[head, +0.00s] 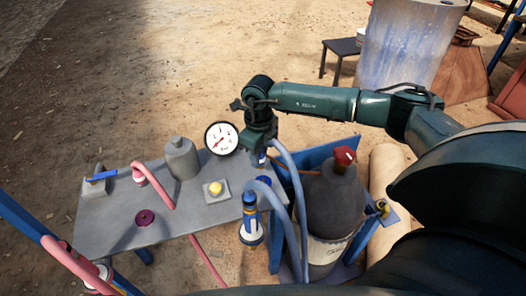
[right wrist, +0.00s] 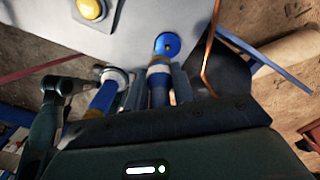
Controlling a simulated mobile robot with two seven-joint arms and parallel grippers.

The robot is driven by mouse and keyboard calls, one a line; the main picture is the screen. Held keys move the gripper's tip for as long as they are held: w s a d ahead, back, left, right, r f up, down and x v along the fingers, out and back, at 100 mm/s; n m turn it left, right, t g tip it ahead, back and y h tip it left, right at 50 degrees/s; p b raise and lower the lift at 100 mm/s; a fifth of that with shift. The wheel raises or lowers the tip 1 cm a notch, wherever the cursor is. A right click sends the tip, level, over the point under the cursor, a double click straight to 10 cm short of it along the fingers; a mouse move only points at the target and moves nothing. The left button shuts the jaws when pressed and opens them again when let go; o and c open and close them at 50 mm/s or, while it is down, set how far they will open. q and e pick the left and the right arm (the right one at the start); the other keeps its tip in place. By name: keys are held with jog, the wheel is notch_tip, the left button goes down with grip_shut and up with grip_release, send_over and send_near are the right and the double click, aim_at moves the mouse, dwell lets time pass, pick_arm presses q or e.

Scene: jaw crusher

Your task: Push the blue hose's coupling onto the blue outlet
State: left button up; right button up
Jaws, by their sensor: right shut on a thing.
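My right gripper (head: 260,146) is shut on the blue hose's coupling (head: 258,159) near the right end of the grey bench. In the right wrist view the coupling (right wrist: 158,82), blue with a pale band, sits between the fingers of my right gripper (right wrist: 159,88). The blue outlet (right wrist: 167,44) is a round blue fitting just beyond the coupling's front end. They lie close together in line; I cannot tell whether they touch. The blue hose (head: 290,165) hangs down from the gripper. A teal arm end at the left of that view looks like my left gripper (right wrist: 82,87); its jaws are unclear.
A second blue coupling (head: 250,207) with a white collar stands at the bench's front edge. The grey bench (head: 185,218) carries a pressure gauge (head: 221,138), a yellow button (head: 215,188) and a pink hose (head: 160,185).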

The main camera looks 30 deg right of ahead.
aim_at(263, 163)
jog(key=m, duration=0.1)
jog(key=d+f+m, duration=0.1)
jog(key=m, duration=0.1)
jog(key=shift+w+d, duration=0.1)
jog(key=shift+d, duration=0.1)
pick_arm(q)
jog(key=shift+w+d+f, duration=0.1)
jog(key=shift+d, duration=0.1)
pick_arm(e)
jog(key=shift+f, duration=0.1)
jog(key=shift+f+b, duration=0.55)
jog(key=shift+f, duration=0.05)
jog(key=shift+f+b, duration=0.7)
jog(key=shift+f, duration=0.2)
jog(key=shift+f+b, duration=0.75)
jog(key=shift+f, duration=0.2)
pick_arm(q)
jog(key=shift+s+a+r+t, duration=0.2)
jog(key=shift+s+a+t, duration=0.05)
jog(key=shift+a+t, duration=0.15)
jog(key=shift+s+a+r+t, duration=0.2)
jog(key=shift+a+t, duration=0.1)
jog(key=shift+a, duration=0.1)
pick_arm(e)
jog(key=shift+f, duration=0.35)
pick_arm(q)
jog(key=shift+r, duration=0.1)
jog(key=shift+s+f, duration=0.1)
jog(key=shift+f, duration=0.15)
